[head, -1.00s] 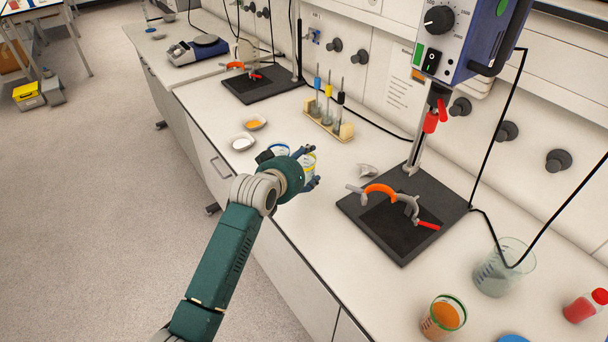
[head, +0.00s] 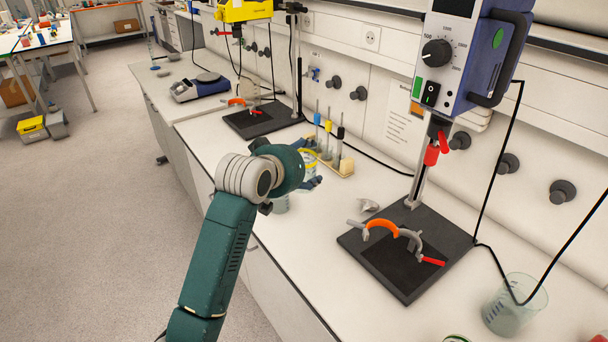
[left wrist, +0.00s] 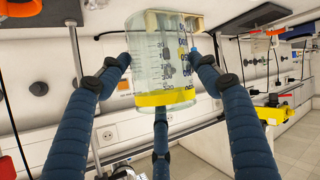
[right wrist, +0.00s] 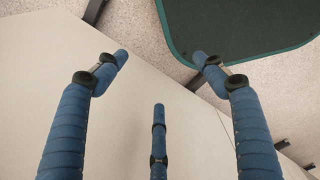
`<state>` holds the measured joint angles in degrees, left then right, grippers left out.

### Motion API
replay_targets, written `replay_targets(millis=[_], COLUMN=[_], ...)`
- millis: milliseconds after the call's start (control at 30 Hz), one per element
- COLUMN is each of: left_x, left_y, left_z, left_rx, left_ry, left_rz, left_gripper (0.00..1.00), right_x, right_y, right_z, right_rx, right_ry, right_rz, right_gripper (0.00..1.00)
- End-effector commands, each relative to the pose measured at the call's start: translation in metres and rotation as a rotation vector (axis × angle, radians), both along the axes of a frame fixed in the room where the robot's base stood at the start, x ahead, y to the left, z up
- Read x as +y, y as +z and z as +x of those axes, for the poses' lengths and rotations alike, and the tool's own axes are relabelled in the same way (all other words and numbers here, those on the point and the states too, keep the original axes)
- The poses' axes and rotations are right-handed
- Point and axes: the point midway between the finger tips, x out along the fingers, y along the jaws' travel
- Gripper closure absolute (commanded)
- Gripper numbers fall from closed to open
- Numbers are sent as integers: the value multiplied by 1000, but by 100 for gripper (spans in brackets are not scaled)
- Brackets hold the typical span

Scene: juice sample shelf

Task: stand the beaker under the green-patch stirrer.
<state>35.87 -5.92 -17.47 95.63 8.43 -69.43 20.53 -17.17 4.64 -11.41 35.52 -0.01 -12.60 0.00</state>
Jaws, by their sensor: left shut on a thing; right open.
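My left gripper (head: 308,166) is shut on a clear graduated beaker with a yellow band (head: 309,160). The left wrist view shows this beaker (left wrist: 158,65) between the blue fingers. It appears raised above the bench, before the tube rack. The green-patch stirrer (head: 468,50) is the blue unit on a post at right, with a green patch on its side. Its dark base plate (head: 386,283) carries no vessel; an orange-and-grey clamp (head: 385,228) sits above it. My right gripper (right wrist: 160,65) is open and empty in the right wrist view; the head view does not show it.
Another glass beaker (head: 515,308) stands right of the base, beside a black cable. A wooden rack (head: 338,166) holds tubes. A small weighing boat (head: 368,206) lies behind the base. A yellow stirrer (head: 243,10) stands farther back.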

Motion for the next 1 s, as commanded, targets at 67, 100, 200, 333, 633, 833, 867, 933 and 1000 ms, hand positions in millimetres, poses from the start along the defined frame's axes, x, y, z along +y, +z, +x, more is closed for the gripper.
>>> replay_targets(millis=[67,100,200,333,633,833,867,933,1000], left_x=[0,0,0,0,0,0,0,0,0], left_y=[8,11,16,22,27,27,27,27,27], left_z=[1,1,1,1,0,0,0,0,0], left_rx=[-5,-5,-5,-5,-4,-4,-4,-4,-4], left_ry=[-1,-1,-1,-1,0,0,0,0,0], left_rz=[-1,-1,-1,-1,-1,-1,-1,-1,-1], left_gripper=[74,74,74,74,74,74,74,74,74], right_x=[1,1,2,3,3,3,3,3,3], right_y=[-2,-2,-3,-4,-5,-5,-5,-5,-5], right_z=[0,0,0,0,0,0,0,0,0], right_rx=[0,0,0,1,1,1,1,1,1], right_ry=[0,-1,-1,-1,0,0,0,0,0], right_rz=[1,1,2,3,3,3,3,3,3], right_gripper=[30,30,30,30,30,30,30,30,30])
